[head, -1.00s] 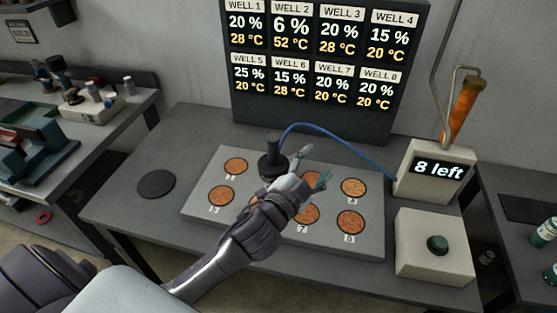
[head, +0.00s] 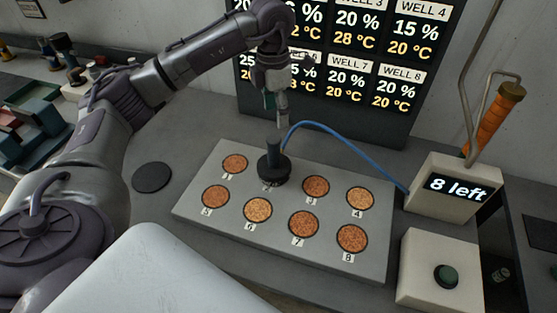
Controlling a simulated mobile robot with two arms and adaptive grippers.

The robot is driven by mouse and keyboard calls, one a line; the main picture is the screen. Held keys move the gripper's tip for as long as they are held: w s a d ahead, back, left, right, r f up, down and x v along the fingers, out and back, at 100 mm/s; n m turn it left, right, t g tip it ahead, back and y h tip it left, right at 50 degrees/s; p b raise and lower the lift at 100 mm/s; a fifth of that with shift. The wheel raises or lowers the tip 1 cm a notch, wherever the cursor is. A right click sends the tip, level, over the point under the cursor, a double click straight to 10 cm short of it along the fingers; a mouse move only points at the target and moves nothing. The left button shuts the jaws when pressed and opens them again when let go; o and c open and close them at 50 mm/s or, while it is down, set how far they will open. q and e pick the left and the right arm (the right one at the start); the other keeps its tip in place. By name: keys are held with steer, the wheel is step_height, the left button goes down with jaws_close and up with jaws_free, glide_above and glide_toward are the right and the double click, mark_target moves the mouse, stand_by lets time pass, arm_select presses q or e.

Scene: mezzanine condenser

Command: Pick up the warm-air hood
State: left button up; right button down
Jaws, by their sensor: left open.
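The warm-air hood (head: 273,168) is a black disc with an upright black handle. It sits over well 2 of the pale well plate (head: 330,262), and a blue hose runs from it to the right. My left gripper (head: 277,112) points down just above the handle, open and empty, with a small gap seeming to remain between them. Its fingers are seen nearly edge-on. The hood hides well 2. My right gripper is out of view.
A black round pad (head: 152,177) lies left of the plate. The blue hose (head: 345,133) arches to a pale box reading "8 left" (head: 452,188). A box with a green button (head: 440,272) stands at right. The display board (head: 375,115) rises behind my gripper.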

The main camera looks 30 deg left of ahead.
mark_target(272, 138)
arm_select(q)
steer(key=shift+s+a, duration=0.1)
steer(key=shift+a, duration=0.45)
step_height(272, 138, down, 8)
steer(key=shift+s+r+p, duration=0.1)
steer(key=shift+p, duration=0.95)
steer(key=shift+d+f+p, duration=0.15)
steer(key=shift+f+p, duration=0.35)
step_height(272, 138, down, 4)
steer(key=shift+s+d+r+p, duration=0.1)
steer(key=shift+d+r+p, duration=0.05)
steer(key=shift+p, duration=0.75)
steer(key=shift+f, duration=0.4)
jaws_close()
